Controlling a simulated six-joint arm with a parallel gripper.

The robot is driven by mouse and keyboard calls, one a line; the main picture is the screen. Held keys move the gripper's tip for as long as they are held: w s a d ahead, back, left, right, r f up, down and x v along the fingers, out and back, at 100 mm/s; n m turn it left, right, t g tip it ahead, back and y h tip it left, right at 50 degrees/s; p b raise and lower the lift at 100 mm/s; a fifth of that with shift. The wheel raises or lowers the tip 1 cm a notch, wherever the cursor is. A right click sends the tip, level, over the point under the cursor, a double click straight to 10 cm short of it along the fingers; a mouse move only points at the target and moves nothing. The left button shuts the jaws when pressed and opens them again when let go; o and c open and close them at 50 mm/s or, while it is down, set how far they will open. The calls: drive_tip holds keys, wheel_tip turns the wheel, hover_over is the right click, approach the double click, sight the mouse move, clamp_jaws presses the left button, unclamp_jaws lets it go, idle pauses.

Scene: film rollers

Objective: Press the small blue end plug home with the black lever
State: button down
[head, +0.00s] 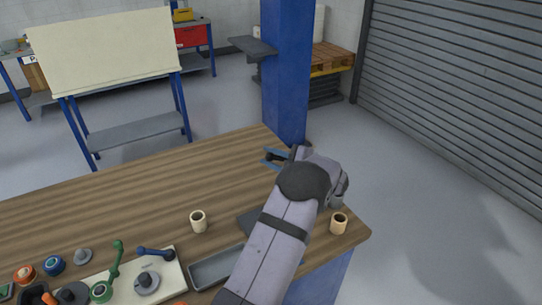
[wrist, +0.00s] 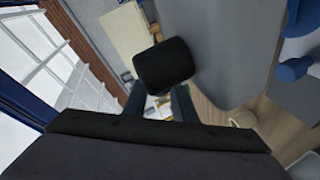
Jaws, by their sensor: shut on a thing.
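My gripper (head: 274,157) is at the far right of the wooden table, near the blue column. In the wrist view its two dark fingers (wrist: 160,105) are shut on a black rounded piece (wrist: 163,65); I cannot tell what the piece is. In the head view a blue round piece (head: 54,265) sits at the table's lower left, far from my gripper; I cannot tell whether it is the small blue end plug. A pale board (head: 172,261) there carries a green lever (head: 112,265) and a blue lever (head: 155,253). I cannot make out a black lever.
A cream cup (head: 198,221) and a tan cup (head: 339,223) stand on the table (head: 140,200). A grey tray (head: 212,269) lies between the board and my arm. An orange round piece (head: 24,274) and a grey one (head: 83,256) are at left. The table's back left is clear.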

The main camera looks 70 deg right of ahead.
sight(274, 159)
idle(0.4)
drive_tip(key=c, duration=1.5)
unclamp_jaws()
drive_tip(key=shift+o, duration=0.2)
drive_tip(key=b+v, duration=0.2)
drive_tip(key=v, duration=0.3)
drive_tip(key=shift+s+a, duration=0.15)
drive_tip(key=shift+s, duration=0.25)
drive_tip(key=shift+v, duration=0.75)
drive_tip(key=shift+r, duration=0.15)
drive_tip(key=shift+c, duration=0.3)
